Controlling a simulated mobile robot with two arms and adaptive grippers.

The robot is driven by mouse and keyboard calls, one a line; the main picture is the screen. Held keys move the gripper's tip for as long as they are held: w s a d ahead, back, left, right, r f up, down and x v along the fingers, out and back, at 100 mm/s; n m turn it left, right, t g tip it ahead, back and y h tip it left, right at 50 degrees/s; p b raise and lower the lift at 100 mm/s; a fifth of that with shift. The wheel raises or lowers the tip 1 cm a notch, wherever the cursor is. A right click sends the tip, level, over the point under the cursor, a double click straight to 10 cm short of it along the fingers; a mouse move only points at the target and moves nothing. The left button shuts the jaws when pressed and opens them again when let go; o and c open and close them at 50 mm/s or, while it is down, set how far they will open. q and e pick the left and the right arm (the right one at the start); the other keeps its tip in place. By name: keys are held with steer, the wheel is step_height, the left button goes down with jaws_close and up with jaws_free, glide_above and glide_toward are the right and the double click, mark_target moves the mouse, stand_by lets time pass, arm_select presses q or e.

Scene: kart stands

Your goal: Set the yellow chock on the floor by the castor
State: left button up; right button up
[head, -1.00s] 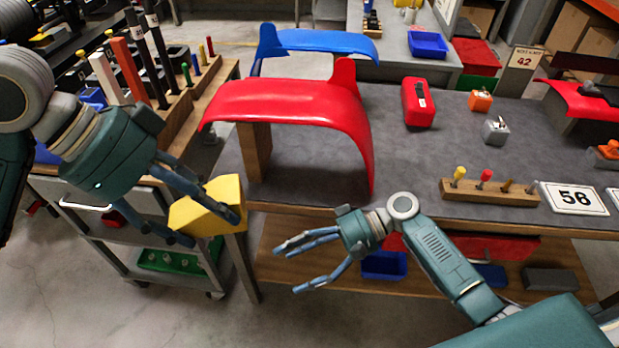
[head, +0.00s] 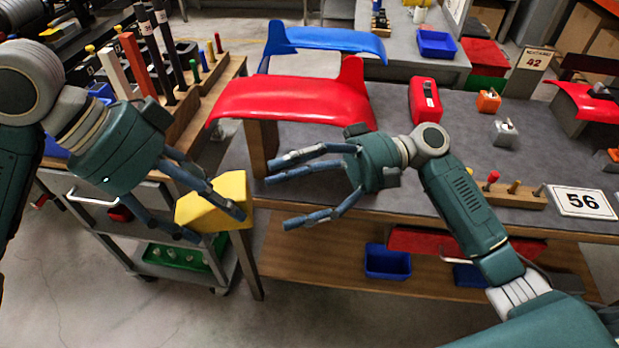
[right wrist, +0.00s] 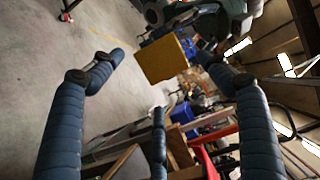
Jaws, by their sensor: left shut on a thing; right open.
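My left gripper (head: 208,212) is shut on the yellow chock (head: 214,203) and holds it in the air, in front of the bench's near left corner in the head view. The chock also shows in the right wrist view (right wrist: 162,60), beyond the open fingers. My right gripper (head: 285,190) is open and empty, over the bench's front edge, to the right of the chock and apart from it. A castor (head: 219,290) of the grey cart (head: 120,245) shows on the floor below the chock.
The bench (head: 440,105) carries a red fender (head: 290,100), a red box (head: 425,100) and a number 56 sign (head: 581,202). A blue bin (head: 387,262) sits on its lower shelf. The cart holds a green tray (head: 172,257). Bare floor (head: 90,300) lies at the lower left.

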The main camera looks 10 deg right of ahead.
mark_target(250, 199)
steer(key=a, duration=0.4)
steer(key=s+a, duration=0.1)
steer(key=a, duration=0.2)
steer(key=c, duration=1.3)
arm_select(q)
steer(key=o, duration=1.3)
arm_select(e)
steer(key=shift+c, duration=0.7)
arm_select(q)
steer(key=shift+o, duration=0.6)
arm_select(e)
steer(key=c, duration=0.4)
